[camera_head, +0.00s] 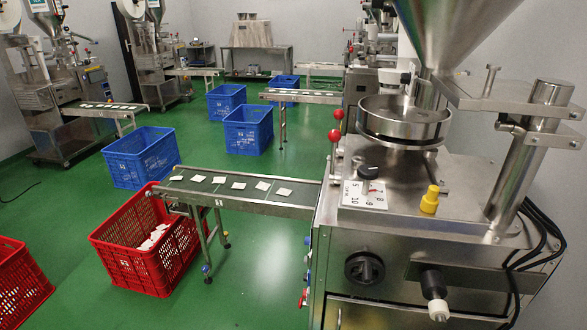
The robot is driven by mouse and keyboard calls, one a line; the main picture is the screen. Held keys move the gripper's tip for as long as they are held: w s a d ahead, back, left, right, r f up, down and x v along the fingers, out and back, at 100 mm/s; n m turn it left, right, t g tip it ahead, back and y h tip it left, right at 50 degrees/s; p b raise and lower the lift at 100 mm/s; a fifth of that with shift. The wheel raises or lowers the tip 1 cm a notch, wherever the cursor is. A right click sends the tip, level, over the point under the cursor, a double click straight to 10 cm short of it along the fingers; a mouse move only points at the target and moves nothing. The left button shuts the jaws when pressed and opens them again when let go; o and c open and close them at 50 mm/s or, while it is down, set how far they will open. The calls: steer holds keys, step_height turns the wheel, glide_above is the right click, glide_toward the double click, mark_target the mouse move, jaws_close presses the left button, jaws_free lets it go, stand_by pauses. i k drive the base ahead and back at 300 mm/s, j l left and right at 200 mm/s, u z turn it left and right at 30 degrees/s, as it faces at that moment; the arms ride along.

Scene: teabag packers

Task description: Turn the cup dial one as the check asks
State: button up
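A white numbered plate (352,199) lies on top of the steel packing machine at the right. A black knob (369,172) stands at its far edge, and a small red mark shows on the plate near the figures 7 and 8. The figures 5, 9 and 10 also seem to show; the exact setting is too small to read surely. This looks like the cup dial. My gripper is not in view, and nothing of it touches the dial.
A round steel pan (404,119) and hopper (449,30) stand behind the dial. A yellow knob (430,200) and steel post (530,150) are right of it; red-balled levers (335,136) rise at left. A conveyor (245,203) leads to a red crate (130,268).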

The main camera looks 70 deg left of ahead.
mark_target(369, 172)
steer(key=u, duration=2.15)
